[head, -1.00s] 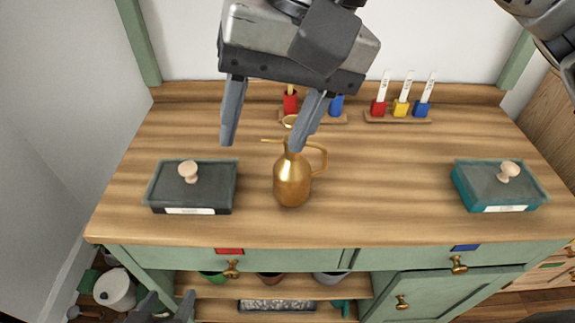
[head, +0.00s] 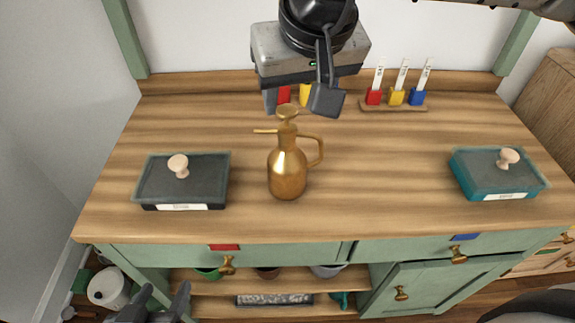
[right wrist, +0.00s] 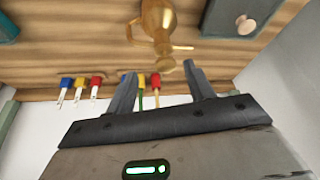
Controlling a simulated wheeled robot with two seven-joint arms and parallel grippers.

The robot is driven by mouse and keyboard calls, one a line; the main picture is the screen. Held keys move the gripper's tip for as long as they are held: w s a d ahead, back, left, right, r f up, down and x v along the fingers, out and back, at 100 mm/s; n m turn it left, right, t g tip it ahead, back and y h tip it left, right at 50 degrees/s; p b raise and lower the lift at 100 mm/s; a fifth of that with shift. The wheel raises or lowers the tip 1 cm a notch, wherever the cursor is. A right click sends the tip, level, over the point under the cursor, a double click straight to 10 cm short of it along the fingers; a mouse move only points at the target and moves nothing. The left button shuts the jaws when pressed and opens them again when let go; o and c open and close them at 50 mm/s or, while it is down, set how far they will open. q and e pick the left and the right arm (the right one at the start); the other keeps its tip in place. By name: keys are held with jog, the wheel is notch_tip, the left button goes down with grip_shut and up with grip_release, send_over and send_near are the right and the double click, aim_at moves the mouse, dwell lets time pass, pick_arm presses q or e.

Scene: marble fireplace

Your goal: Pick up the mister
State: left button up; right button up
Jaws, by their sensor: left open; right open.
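The mister (head: 288,173) is a brass-coloured bottle with a thin spout, a pump top and a loop handle. It stands upright on the wooden tabletop (head: 370,210), between two lidded boxes. My right gripper (head: 298,106) is open and empty behind and above the mister's top. In the right wrist view, the mister (right wrist: 158,20) appears upside down just beyond the open fingers (right wrist: 160,83), with its pump top near the gap between them. My left gripper (head: 158,298) is open and empty, low at the left in front of the cabinet.
A dark lidded box (head: 183,183) stands left of the mister and a teal lidded box (head: 498,175) far right. A rack (head: 393,106) with red, yellow and blue holders stands at the back; another is partly hidden by my right gripper.

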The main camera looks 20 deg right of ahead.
aim_at(289, 111)
jog(key=x, duration=0.5)
jog(key=shift+a+f, duration=0.1)
jog(key=shift+a, duration=0.2)
jog(key=shift+c, duration=0.3)
